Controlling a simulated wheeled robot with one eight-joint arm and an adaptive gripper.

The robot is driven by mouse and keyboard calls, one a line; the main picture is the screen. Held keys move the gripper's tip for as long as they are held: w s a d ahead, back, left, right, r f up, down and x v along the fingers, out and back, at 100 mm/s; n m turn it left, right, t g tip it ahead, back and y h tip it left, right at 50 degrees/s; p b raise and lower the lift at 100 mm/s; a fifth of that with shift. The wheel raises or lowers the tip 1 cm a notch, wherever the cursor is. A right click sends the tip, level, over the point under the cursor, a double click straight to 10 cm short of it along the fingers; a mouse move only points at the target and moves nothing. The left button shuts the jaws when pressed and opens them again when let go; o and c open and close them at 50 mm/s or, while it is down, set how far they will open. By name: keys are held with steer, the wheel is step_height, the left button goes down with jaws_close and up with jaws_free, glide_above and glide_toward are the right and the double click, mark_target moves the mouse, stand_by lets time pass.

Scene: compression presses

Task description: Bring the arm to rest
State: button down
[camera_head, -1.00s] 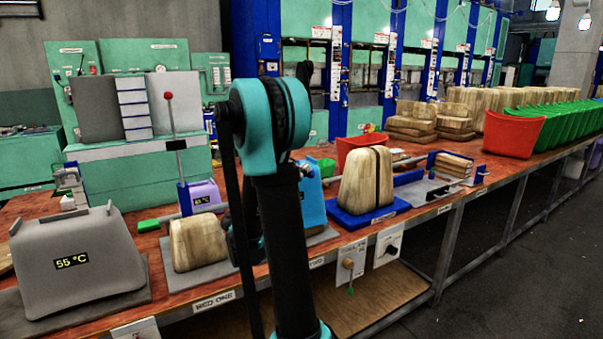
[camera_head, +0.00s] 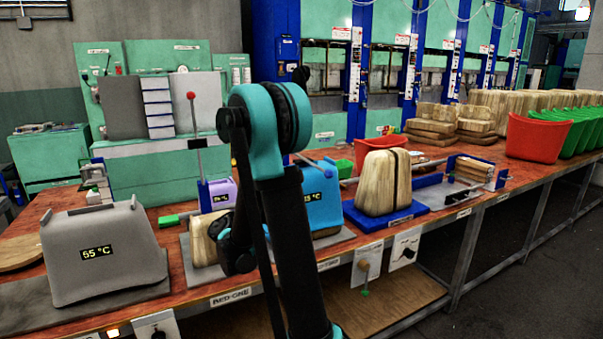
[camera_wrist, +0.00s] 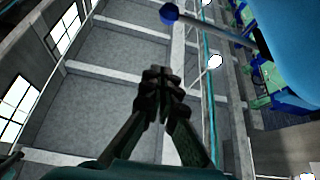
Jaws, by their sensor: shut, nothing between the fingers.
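My arm (camera_head: 290,230) rises in the middle of the head view, with its teal joint at the top, and folds down in front of the bench. Its far end is partly hidden behind my own links, beside a wooden block (camera_head: 203,240). In the wrist view my gripper (camera_wrist: 160,78) is shut, with its dark fingertips together and nothing between them. It points toward a grey wall and windows. A light blue body (camera_wrist: 300,40) and a rod with a blue ball (camera_wrist: 169,14) show at its upper right, apart from the fingers.
The bench (camera_head: 20,222) carries a grey 55 °C unit (camera_head: 100,250), a blue unit (camera_head: 322,205), a wooden block on a blue base (camera_head: 383,182) and a red bin (camera_head: 537,137). A lever with a red knob (camera_head: 191,96) stands upright. The floor at the right (camera_head: 540,270) is clear.

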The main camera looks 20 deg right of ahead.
steer(key=s+d+f+n+y, duration=0.2)
steer(key=s+f+n+y, duration=0.3)
steer(key=f, duration=0.5)
steer(key=s+d+f+n+y, duration=0.25)
steer(key=f+n+y, duration=0.25)
steer(key=f+y, duration=0.3)
steer(key=s+a+f+n+t+y, duration=0.1)
steer(key=s+a+f+n+y, duration=0.2)
steer(key=a, duration=0.6)
steer(key=s+a+f+n+t+y, duration=0.1)
steer(key=s+a+f+n+y, duration=0.2)
steer(key=s+a+f+y, duration=0.2)
steer(key=a+f+y, duration=0.2)
steer(key=a+f, duration=0.2)
steer(key=shift+s+a+y, duration=0.35)
steer(key=shift+y, duration=0.05)
